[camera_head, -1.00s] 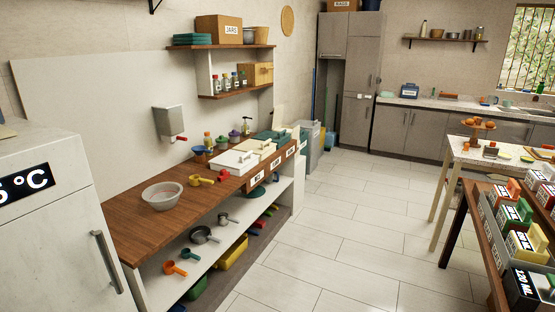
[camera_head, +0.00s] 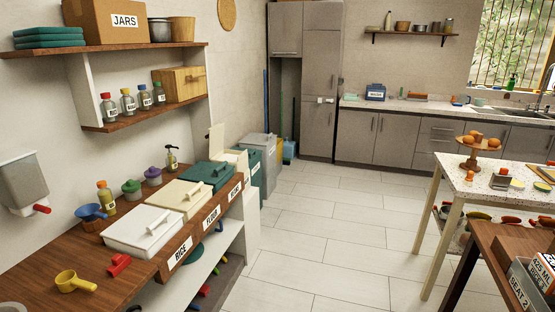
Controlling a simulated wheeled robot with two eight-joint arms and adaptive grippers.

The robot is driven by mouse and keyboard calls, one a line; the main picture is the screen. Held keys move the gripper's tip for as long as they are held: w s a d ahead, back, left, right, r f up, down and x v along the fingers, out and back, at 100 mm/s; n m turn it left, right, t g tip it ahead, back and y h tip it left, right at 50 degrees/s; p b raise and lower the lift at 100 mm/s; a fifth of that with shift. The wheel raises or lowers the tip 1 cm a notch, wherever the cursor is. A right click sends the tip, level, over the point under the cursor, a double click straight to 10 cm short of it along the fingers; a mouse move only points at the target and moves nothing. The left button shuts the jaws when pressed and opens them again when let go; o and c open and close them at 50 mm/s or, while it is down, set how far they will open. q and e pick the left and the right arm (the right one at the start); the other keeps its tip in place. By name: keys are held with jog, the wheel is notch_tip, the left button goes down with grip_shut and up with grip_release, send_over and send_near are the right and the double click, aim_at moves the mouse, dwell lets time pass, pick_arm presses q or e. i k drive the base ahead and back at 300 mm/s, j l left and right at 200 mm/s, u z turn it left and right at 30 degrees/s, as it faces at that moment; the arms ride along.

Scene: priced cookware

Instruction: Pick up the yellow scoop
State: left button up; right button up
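The yellow scoop (camera_head: 74,281) lies on the wooden counter (camera_head: 44,262) at the lower left of the head view.
A white lidded bin labelled RICE (camera_head: 150,232) stands right of the scoop, with a cream bin (camera_head: 180,200) and a green bin (camera_head: 212,174) behind it. A blue pan (camera_head: 90,212) sits near the wall. The tiled floor (camera_head: 305,230) is clear. A white table (camera_head: 465,170) stands at right.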

aim_at(67, 282)
jog(key=i+j+u, duration=0.1)
jog(key=i+u, duration=0.15)
jog(key=i, duration=0.6)
jog(key=i+u, duration=0.3)
jog(key=i, duration=0.5)
jog(key=u, duration=2.1)
jog(key=i+j+z, duration=0.25)
jog(key=j, duration=0.25)
jog(key=j+z, duration=0.25)
jog(key=j, duration=0.25)
